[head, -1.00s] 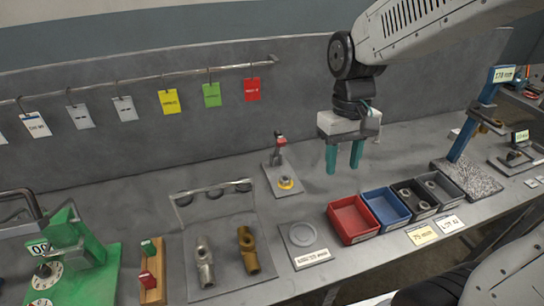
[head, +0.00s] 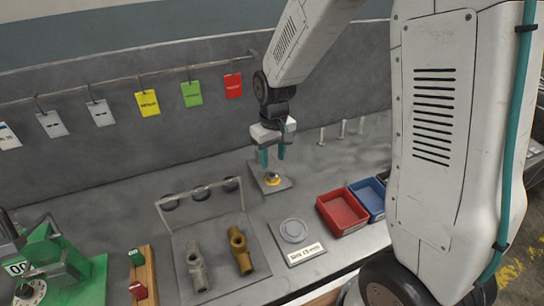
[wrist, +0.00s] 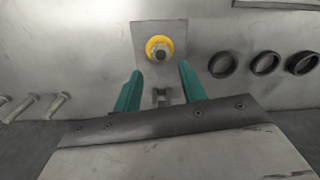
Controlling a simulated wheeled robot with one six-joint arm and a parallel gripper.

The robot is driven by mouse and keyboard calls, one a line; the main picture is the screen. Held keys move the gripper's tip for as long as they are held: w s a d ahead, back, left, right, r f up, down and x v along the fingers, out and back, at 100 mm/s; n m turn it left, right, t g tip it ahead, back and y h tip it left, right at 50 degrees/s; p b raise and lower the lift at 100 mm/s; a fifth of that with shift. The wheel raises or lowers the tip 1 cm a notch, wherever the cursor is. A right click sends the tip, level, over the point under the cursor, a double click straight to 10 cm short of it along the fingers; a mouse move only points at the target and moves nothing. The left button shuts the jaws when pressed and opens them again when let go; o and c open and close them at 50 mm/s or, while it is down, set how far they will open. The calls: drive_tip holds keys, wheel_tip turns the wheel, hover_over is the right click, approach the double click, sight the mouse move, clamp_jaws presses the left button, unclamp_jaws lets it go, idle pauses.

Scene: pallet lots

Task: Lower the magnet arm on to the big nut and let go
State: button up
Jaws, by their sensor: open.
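My gripper (head: 273,160) is open, its teal fingers pointing down over the small grey plate (head: 284,186) near the back wall. A yellow ring (head: 272,181) sits on that plate. In the wrist view the ring (wrist: 149,44) surrounds a metal nut-like piece (wrist: 159,52), just beyond my fingertips. A small grey forked part (wrist: 161,98), seemingly of the magnet arm, shows between my fingers, with a gap on each side. The magnet arm is mostly hidden behind my gripper in the head view, so I cannot tell whether it is raised or down.
Red (head: 342,212) and blue (head: 368,197) bins stand right of the plate. A round dish (head: 293,231) and a tray with two pipe fittings (head: 241,250) lie in front.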

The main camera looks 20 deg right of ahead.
drive_tip(key=shift+f, duration=0.35)
clamp_jaws()
idle(1.2)
unclamp_jaws()
drive_tip(key=shift+r, duration=0.1)
wheel_tip(320, 180, up, 8)
idle(0.3)
drive_tip(key=shift+d, duration=0.1)
